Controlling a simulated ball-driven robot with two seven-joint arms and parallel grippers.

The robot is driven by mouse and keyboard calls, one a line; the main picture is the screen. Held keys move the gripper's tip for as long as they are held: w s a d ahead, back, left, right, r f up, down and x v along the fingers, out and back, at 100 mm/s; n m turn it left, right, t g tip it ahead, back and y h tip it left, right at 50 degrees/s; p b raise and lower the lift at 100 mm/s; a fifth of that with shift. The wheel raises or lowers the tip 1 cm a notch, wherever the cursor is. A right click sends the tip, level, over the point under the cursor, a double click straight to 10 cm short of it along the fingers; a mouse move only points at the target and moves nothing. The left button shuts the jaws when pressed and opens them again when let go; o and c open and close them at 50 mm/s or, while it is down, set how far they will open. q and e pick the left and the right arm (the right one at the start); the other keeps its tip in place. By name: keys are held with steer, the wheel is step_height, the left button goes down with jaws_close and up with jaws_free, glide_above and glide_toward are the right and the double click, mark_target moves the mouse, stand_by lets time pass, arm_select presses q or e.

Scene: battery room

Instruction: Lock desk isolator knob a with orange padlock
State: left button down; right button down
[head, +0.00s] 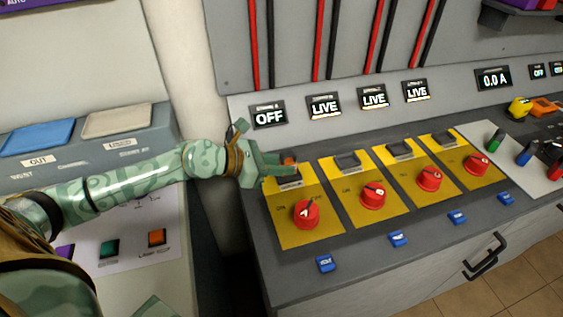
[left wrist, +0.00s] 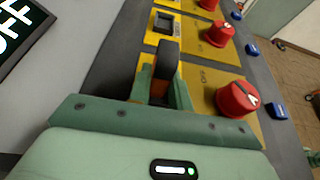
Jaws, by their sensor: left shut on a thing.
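Isolator knob a is the red knob (head: 306,212) on the leftmost yellow plate (head: 320,235); the display above reads OFF. It also shows in the left wrist view (left wrist: 238,98). My right gripper is not in view.
Three more yellow plates with red knobs (head: 373,195) stand to the right, their displays (head: 373,97) reading LIVE. Blue tags (head: 326,264) line the desk's front. A yellow padlock-like item (head: 519,107) lies far right. A left console (head: 150,130) has large buttons.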

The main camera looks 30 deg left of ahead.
arm_select(q)
steer(key=shift+r, duration=0.1)
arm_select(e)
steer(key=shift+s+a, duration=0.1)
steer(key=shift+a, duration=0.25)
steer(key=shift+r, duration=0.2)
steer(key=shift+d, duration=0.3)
arm_select(q)
steer(key=shift+p, duration=0.3)
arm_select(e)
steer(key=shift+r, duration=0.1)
arm_select(q)
steer(key=shift+f+b, duration=0.4)
steer(key=shift+f, duration=0.2)
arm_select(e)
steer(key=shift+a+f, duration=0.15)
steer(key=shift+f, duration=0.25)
arm_select(q)
steer(key=c, duration=1.6)
jaws_free()
steer(key=shift+o, duration=0.2)
steer(key=shift+s, duration=0.1)
